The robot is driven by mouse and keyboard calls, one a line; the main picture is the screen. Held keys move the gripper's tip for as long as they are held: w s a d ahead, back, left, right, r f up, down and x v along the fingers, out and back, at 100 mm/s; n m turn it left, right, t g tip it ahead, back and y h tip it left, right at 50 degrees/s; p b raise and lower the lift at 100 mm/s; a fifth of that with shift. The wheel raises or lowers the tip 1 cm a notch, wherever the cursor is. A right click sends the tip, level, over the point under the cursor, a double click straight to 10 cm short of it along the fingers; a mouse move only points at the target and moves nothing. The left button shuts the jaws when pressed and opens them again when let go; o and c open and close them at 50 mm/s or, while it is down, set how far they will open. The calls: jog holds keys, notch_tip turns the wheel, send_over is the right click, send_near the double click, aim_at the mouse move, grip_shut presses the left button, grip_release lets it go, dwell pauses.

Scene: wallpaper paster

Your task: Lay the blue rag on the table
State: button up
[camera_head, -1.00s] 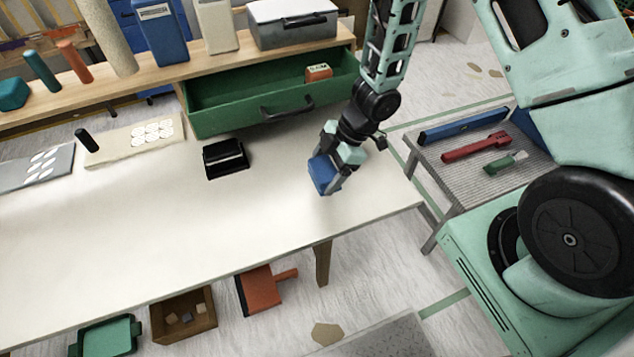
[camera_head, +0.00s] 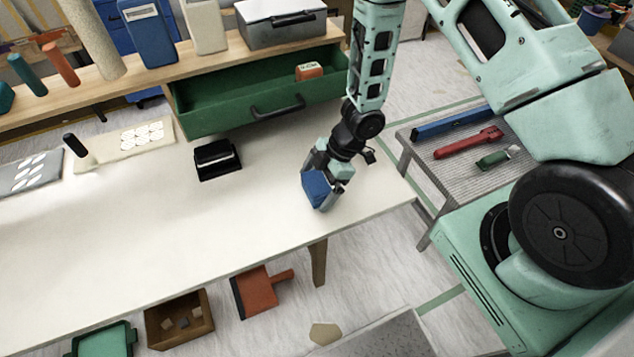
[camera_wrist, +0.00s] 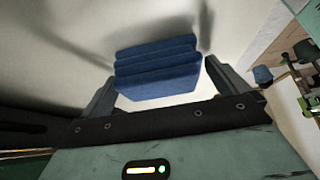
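The folded blue rag (camera_head: 317,189) is at the fingertips of my gripper (camera_head: 323,192), near the right end of the white table (camera_head: 130,240). In the wrist view the rag (camera_wrist: 157,68) shows as stacked blue layers between the two fingers of my gripper (camera_wrist: 160,85), close against both. My gripper appears shut on it. The rag is at or just above the table top; I cannot tell whether it touches. The gripper partly hides the rag in the head view.
A black box-like holder (camera_head: 217,160) stands on the table to the left of the rag. The open green drawer (camera_head: 255,98) is behind it. A side table (camera_head: 450,180) with tools stands at the right. The table's front middle is clear.

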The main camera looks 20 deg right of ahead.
jog(key=shift+r, duration=0.1)
jog(key=p+v, duration=0.2)
jog(key=v, duration=1)
notch_tip(320, 180, up, 14)
jog(key=m+t+h, duration=0.4)
jog(key=m, duration=0.2)
send_over(312, 180)
jog(key=s+a+r+m+g, duration=0.2)
jog(key=s+r, duration=0.1)
jog(key=s, duration=0.7)
jog(key=s+a+r+m+g+h, duration=0.1)
jog(key=s+r, duration=0.3)
jog(key=s, duration=0.7)
jog(key=shift+a+r+m+g, duration=0.15)
jog(key=shift+a+m+g, duration=0.4)
jog(key=shift+a, duration=0.35)
